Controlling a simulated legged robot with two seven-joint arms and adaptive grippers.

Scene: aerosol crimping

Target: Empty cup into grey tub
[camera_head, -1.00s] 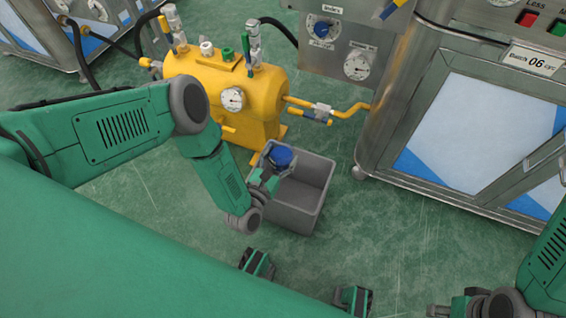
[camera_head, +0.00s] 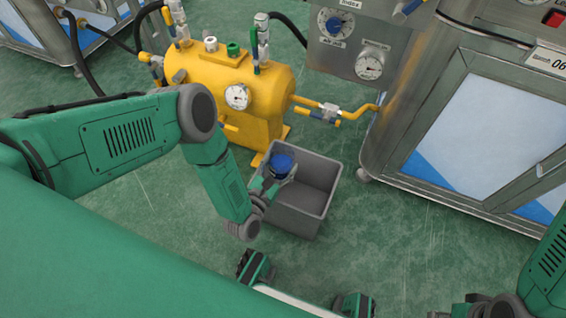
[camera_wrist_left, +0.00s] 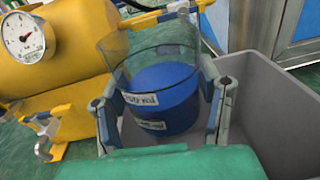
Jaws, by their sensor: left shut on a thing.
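A clear cup (camera_wrist_left: 118,50) with dark blue contents (camera_wrist_left: 166,84) and white labels sits between the fingers of my left gripper (camera_wrist_left: 160,105). The left gripper is shut on the cup, with a finger on each side. In the head view the blue of the cup (camera_head: 283,163) shows over the back left part of the grey tub (camera_head: 294,222). The cup looks about upright, and blue is still in it. The visible part of the tub's inside looks empty. My right gripper (camera_head: 445,314) is only partly in view at the bottom edge, and its fingers are unclear.
A yellow tank (camera_head: 215,85) with a gauge and valves stands just behind and left of the tub. A yellow pipe (camera_head: 362,108) runs from it to a steel cabinet (camera_head: 410,120) at the right. Green floor (camera_head: 400,240) is clear in front and right of the tub.

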